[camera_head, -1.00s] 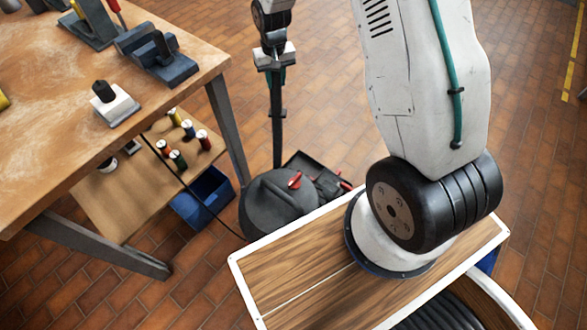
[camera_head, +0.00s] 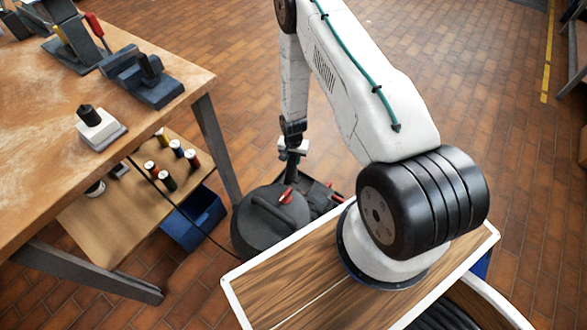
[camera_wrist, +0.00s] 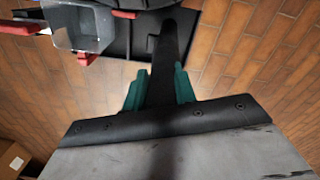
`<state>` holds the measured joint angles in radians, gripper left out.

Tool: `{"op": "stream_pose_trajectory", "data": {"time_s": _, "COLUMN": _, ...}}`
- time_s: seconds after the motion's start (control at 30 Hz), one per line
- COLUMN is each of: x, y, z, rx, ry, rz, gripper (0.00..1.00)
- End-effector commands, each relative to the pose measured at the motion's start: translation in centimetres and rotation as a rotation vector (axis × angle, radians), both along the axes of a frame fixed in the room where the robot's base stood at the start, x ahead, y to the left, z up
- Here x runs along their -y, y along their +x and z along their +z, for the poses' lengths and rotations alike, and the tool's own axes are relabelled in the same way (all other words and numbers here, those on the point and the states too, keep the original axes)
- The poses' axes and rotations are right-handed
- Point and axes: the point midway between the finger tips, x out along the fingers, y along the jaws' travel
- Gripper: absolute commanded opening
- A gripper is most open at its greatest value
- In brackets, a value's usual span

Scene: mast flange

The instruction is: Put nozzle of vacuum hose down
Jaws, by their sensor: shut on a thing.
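The vacuum hose's nozzle is a dark tube (camera_wrist: 166,50), seen in the wrist view between the teal fingers of my gripper (camera_wrist: 160,88). My gripper is shut on it. The tube points away from the gripper toward a flat black base (camera_wrist: 118,40); I cannot tell whether its end touches. In the head view my gripper (camera_head: 292,160) is low, just behind the dark round vacuum (camera_head: 268,222), and the tube is mostly hidden there.
A wooden workbench (camera_head: 60,170) with tools stands at the left. Its lower shelf (camera_head: 120,210) holds several spools, with a blue bin (camera_head: 193,215) beside it. A thin black cable runs toward the vacuum. Tiled floor (camera_head: 460,60) is open at the back and right.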

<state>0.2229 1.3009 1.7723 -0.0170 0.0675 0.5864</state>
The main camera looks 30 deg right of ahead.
Motion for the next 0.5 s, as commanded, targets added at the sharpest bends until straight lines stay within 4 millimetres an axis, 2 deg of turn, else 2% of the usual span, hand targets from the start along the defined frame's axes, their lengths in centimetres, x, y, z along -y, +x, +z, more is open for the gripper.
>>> {"op": "stream_pose_trajectory", "data": {"time_s": 0.17, "x": 0.0, "y": 0.0, "z": -1.3, "rx": 0.0, "ry": 0.0, "rz": 0.001, "gripper": 0.0}}
{"op": "stream_pose_trajectory", "data": {"time_s": 0.4, "x": 0.0, "y": 0.1, "z": -4.6, "rx": 0.0, "ry": 0.0, "rz": 0.002, "gripper": 0.0}}
{"op": "stream_pose_trajectory", "data": {"time_s": 0.5, "x": 0.0, "y": 0.1, "z": -4.8, "rx": 0.001, "ry": 0.0, "rz": 0.002, "gripper": 0.0}}
